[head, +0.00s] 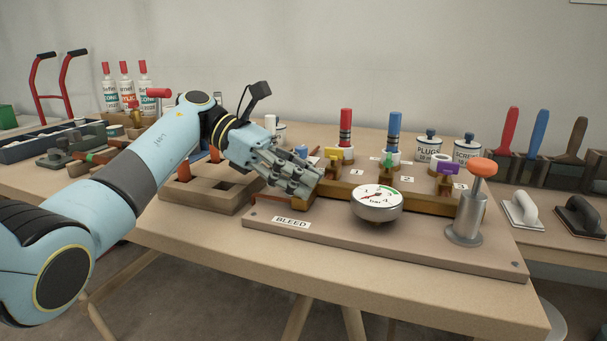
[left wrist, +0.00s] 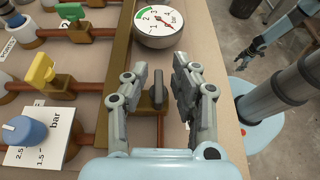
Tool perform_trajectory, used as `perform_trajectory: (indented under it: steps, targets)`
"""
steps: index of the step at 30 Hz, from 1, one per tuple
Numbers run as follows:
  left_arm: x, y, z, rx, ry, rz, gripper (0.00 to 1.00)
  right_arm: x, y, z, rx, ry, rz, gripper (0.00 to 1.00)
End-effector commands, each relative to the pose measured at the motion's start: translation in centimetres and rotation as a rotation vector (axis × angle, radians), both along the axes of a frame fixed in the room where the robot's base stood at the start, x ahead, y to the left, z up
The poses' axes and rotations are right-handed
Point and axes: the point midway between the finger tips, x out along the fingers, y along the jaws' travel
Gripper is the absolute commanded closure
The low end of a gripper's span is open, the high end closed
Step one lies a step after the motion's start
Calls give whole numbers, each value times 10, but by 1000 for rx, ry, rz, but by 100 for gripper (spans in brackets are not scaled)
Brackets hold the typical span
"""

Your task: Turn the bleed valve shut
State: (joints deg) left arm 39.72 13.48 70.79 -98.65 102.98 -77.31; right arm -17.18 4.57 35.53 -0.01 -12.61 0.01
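In the left wrist view a small dark lever handle (left wrist: 158,90) stands between my left fingertips, at the end of the copper pipework; I take it for the bleed valve. My left gripper (left wrist: 158,78) is open, one finger on each side of the handle, with visible gaps. In the head view my left gripper (head: 309,181) is low over the left end of the board, behind the BLEED label (head: 291,222), and its fingers hide the handle. My right gripper (left wrist: 250,50) hangs off to the side in the left wrist view, too small to read.
The pressure gauge (head: 377,201) stands close to the right of my left gripper. A yellow valve handle (head: 334,155) and a purple one (head: 447,168) sit on the board. An orange-topped metal post (head: 466,211) is at the right. The board's front strip is mostly clear.

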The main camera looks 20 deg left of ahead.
Motion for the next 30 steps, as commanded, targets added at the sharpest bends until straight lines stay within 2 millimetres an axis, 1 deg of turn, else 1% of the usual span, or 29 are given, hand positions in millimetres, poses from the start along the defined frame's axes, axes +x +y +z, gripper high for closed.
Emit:
perform_trajectory:
  steps: [8,11,14,21,24,27,30]
  targets:
    - [1,0,2,-1,-4,2,68,0,-1,0,-2,0,0,40]
    - [1,6,4,0,-4,2,68,0,-2,0,-2,0,0,40]
    - [2,21,10,2,-4,3,68,0,-1,0,-1,0,0,40]
    - [5,71,31,1,-3,4,68,0,0,0,0,0,0,40]
    - [6,88,38,0,-2,3,68,0,0,0,0,0,0,40]
    - [6,101,43,0,-3,2,68,0,0,0,0,0,0,40]
    - [6,108,46,0,-3,2,68,0,0,0,0,0,0,40]
